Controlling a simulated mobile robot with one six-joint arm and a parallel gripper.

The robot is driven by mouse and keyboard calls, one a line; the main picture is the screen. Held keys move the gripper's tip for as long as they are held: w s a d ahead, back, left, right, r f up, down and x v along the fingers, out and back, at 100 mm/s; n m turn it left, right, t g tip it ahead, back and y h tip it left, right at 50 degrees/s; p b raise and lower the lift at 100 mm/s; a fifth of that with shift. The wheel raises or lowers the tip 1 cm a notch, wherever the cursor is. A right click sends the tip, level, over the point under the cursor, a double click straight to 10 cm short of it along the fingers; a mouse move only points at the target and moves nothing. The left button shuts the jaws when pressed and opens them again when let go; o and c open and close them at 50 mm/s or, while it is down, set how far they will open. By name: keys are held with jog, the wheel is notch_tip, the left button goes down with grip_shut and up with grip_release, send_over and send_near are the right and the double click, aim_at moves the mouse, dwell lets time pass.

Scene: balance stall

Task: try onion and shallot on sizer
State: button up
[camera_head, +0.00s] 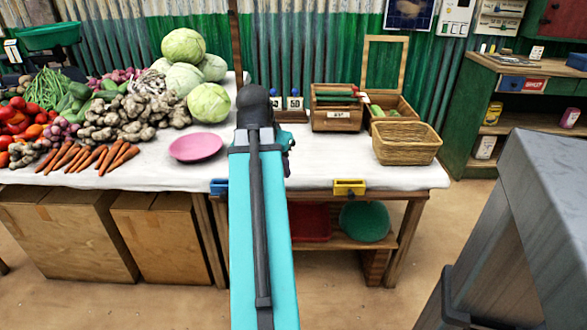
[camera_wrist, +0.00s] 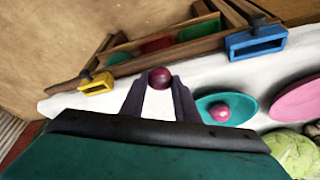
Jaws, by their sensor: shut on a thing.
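My gripper (camera_wrist: 158,88) is shut on a dark red round bulb, which looks like the onion (camera_wrist: 160,77), held at the fingertips over the white cloth. A smaller pink bulb, perhaps the shallot (camera_wrist: 221,113), lies in a teal dish (camera_wrist: 243,100) right of the fingers in the wrist view. A blue bracket with a slot (camera_head: 219,186) and a yellow one (camera_head: 349,187) sit at the table's front edge. They also show in the wrist view, blue (camera_wrist: 257,43) and yellow (camera_wrist: 96,83). Which is the sizer I cannot tell.
A pink plate (camera_head: 196,147) lies left of my arm, with cabbages (camera_head: 209,104) and heaped vegetables beyond. A wicker basket (camera_head: 407,144) and wooden crates (camera_head: 336,112) stand at the right. Bare cloth lies in front of the crates. A shelf below holds a green bowl (camera_head: 364,221).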

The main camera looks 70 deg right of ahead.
jog(key=w+a+n+t+y, duration=0.15)
jog(key=w+a+n, duration=0.35)
jog(key=w+a, duration=0.7)
jog(key=w+a+n+t, duration=0.2)
jog(key=w+a+n, duration=0.4)
jog(key=w, duration=1)
jog(key=w+a+n+y, duration=0.1)
jog(key=w+a+n, duration=0.2)
jog(key=a, duration=0.8)
jog(key=w+a+n+t+y, duration=0.1)
jog(key=w+a, duration=0.4)
jog(key=a, duration=0.7)
jog(key=w+a+n+y, duration=0.1)
jog(key=w+a+n, duration=0.3)
jog(key=a, duration=0.7)
jog(key=shift+w+a+r+n+t, duration=0.2)
jog(key=shift+w+r+n+t, duration=0.15)
jog(key=shift+r, duration=0.1)
jog(key=shift+s, duration=0.2)
